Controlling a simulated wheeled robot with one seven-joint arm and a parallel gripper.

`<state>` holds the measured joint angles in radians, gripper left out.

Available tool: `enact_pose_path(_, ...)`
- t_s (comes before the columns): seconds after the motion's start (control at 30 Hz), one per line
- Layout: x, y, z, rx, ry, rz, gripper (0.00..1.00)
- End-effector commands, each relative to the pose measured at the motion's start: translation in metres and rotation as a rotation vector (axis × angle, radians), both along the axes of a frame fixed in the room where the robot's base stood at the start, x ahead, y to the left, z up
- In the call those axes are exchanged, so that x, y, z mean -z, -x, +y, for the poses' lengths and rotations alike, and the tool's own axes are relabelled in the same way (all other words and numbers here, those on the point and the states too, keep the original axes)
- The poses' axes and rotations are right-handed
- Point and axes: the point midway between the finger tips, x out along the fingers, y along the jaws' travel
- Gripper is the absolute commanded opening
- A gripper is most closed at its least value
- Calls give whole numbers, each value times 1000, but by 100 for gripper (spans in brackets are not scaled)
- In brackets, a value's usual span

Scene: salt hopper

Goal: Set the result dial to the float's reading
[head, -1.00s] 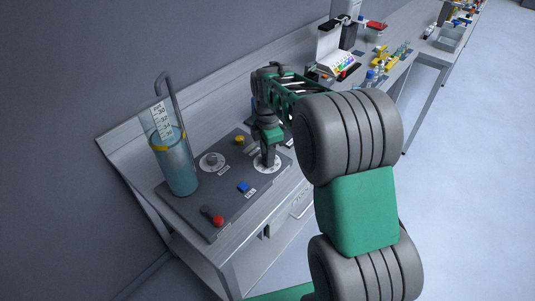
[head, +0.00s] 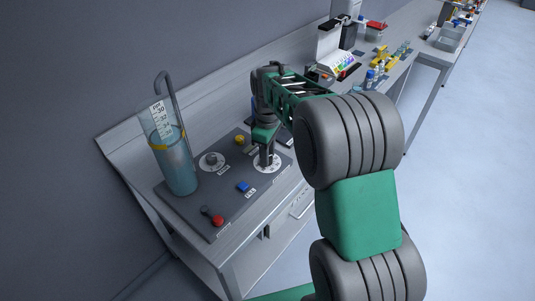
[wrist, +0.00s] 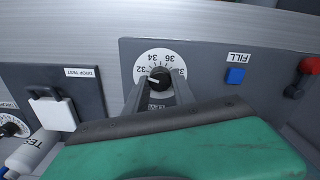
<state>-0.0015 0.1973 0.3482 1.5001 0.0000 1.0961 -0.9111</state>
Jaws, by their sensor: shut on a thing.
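The result dial (wrist: 143,72) has a white face with printed numbers such as 32, 34, 36 and 38. In the head view the result dial (head: 268,168) is at the right of the grey panel. My gripper (head: 265,162) points down at it, shut on its black knob (wrist: 159,79). A pale mark shows on the knob's left side in the wrist view; its exact reading is unclear. The dial's label is partly hidden by my gripper. The float (head: 167,138) is a yellow ring in the clear blue-liquid cylinder (head: 178,170). A numbered scale (head: 159,117) stands above it, too small to read exactly.
The panel also bears another dial (head: 211,161), a yellow button (head: 239,139), a blue button (head: 243,187) labelled FILL and a red-ended lever (head: 216,220). A drop test panel (wrist: 50,82) is beside it. Bottles and instruments stand farther along the bench.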

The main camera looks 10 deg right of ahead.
Motion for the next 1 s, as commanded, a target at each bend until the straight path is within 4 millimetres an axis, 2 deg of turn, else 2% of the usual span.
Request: enact_pose_path(1.0,-1,0,0,964,-1,-1,0)
